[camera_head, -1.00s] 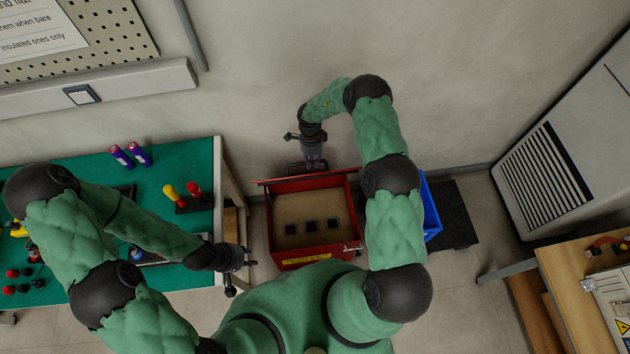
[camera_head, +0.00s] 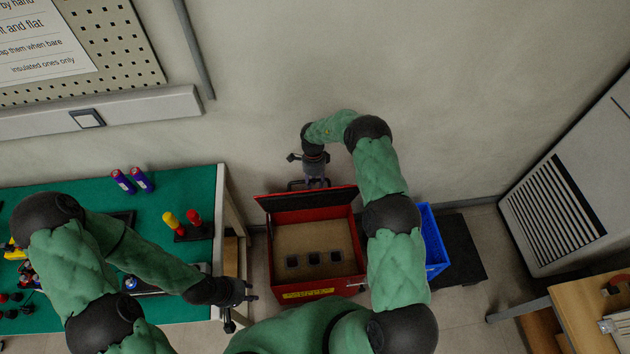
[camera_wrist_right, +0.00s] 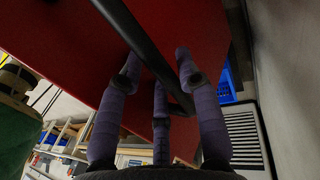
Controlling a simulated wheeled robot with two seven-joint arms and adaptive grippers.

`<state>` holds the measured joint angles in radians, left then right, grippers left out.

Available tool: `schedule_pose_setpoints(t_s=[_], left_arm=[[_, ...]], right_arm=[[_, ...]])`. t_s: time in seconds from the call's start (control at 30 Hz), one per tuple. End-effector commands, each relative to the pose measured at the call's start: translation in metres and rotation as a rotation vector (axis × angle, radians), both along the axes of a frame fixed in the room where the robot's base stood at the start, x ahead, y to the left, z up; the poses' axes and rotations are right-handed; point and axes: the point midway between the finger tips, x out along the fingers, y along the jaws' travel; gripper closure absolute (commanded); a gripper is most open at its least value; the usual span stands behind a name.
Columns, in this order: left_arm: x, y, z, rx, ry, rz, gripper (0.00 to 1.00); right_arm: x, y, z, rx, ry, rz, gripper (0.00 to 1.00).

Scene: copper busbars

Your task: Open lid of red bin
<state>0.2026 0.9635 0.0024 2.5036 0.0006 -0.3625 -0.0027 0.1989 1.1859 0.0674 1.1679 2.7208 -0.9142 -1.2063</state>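The red bin (camera_head: 307,293) stands on the floor in front of the wall, its mouth uncovered. Its lid (camera_head: 300,201) is raised along the back edge and leans toward the wall. In the right wrist view the lid (camera_wrist_right: 195,22) is a broad red face with a dark bar handle (camera_wrist_right: 150,55). My right gripper (camera_head: 312,181) is behind the lid at the handle. Its fingers (camera_wrist_right: 160,75) are spread apart on either side of the bar; firm contact is not clear. My left gripper (camera_head: 248,291) hangs near the green table's corner, away from the bin; its fingers are too small to judge.
Several dark square pieces lie inside the bin. The green table (camera_head: 160,205) with tools is at left. The wall (camera_head: 400,80) is close behind the lid.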

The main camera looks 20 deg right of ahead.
Motion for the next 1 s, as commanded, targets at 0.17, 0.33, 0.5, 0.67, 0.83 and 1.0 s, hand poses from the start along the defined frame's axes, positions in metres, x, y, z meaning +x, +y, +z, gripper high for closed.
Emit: schedule_pose_setpoints(t_s=[0.17, 0.33, 0.5, 0.67, 0.83, 1.0], left_arm=[[0.000, 0.000, 0.000, 0.000, 0.000, 0.000, 0.67], [0.000, 0.000, 0.000, 0.000, 0.000, 0.000, 0.67], [0.000, 0.000, 0.000, 0.000, 0.000, 0.000, 0.67], [0.000, 0.000, 0.000, 0.000, 0.000, 0.000, 0.67], [0.000, 0.000, 0.001, 0.000, 0.000, 0.000, 0.67], [0.000, 0.000, 0.000, 0.000, 0.000, 0.000, 0.67]], right_arm=[[0.004, -0.001, 0.004, -0.002, -0.008, -0.001, 0.54], [0.005, -0.002, 0.006, -0.003, -0.010, -0.001, 0.54], [0.009, -0.003, 0.020, -0.004, -0.014, -0.002, 0.54], [0.015, -0.004, 0.049, -0.004, -0.015, -0.002, 0.54], [0.021, -0.006, 0.082, -0.003, -0.014, -0.001, 0.54], [0.025, -0.007, 0.107, -0.003, -0.013, -0.001, 0.54]])
